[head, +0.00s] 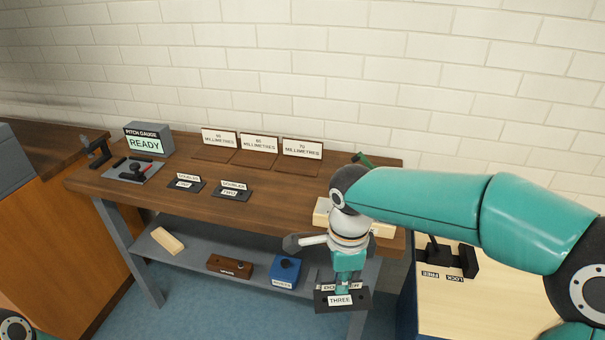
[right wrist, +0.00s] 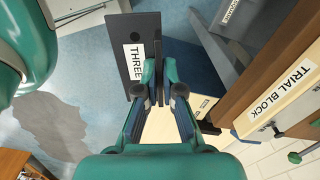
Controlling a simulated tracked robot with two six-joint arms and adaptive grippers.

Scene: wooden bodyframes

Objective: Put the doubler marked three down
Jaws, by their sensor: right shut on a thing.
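The doubler marked three (head: 327,306) is a dark flat plate with white labels. My right gripper (head: 343,284) is shut on it and holds it in the air in front of the bench's right part. In the right wrist view the doubler (right wrist: 135,62) hangs at the fingertips of the right gripper (right wrist: 159,78), over the blue floor. Doublers one (head: 186,184) and two (head: 232,191) lie on the wooden bench top (head: 270,208). My left gripper is not in view.
Plates behind doublers one and two carry 60 to 70 millimetres signs (head: 302,149). The pitch gauge (head: 149,140) reads READY. A pale trial block (right wrist: 283,97) sits at the bench's right end. A lower shelf (head: 208,250) holds several blocks. A pale surface with a lock/free fixture (head: 447,262) stands right.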

